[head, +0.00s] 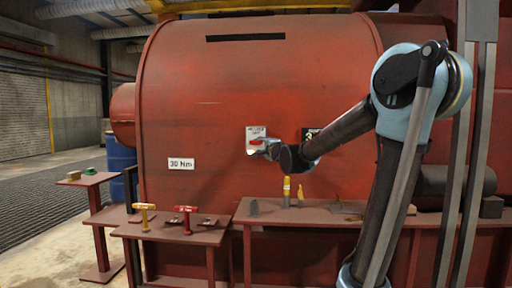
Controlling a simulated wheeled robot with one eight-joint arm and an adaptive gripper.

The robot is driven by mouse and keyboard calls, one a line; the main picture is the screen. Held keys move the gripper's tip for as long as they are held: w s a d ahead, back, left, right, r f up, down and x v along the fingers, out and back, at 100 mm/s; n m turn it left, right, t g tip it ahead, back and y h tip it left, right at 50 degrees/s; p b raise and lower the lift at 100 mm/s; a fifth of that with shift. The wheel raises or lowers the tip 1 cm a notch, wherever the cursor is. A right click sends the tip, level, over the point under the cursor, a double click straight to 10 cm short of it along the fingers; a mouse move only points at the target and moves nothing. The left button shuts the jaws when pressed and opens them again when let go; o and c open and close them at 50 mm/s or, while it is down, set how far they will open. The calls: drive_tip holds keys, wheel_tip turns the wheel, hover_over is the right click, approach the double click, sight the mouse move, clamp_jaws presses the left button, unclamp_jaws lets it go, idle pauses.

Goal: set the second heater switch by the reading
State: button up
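A small white plate (256,132) with dark print too small to read and a red part near its lower edge is on the side of the red engine drum (230,90). I cannot tell whether it is the second heater switch or how it is set. My gripper (255,151) is at the plate's lower edge, in front of the drum. I cannot tell whether it touches the plate or whether its fingers are open. A dark sign (309,134) with a light character like a 3 is to the right, partly hidden by my arm.
A white "30 Nm" label (181,164) is on the drum at left. Yellow (145,214) and red (186,217) T-handled tools stand on the low front bench. A yellow upright item (287,189) stands on the right bench below my gripper. A blue barrel (121,165) stands at left.

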sight(257, 143)
drive_tip(key=x, duration=1)
clamp_jaws()
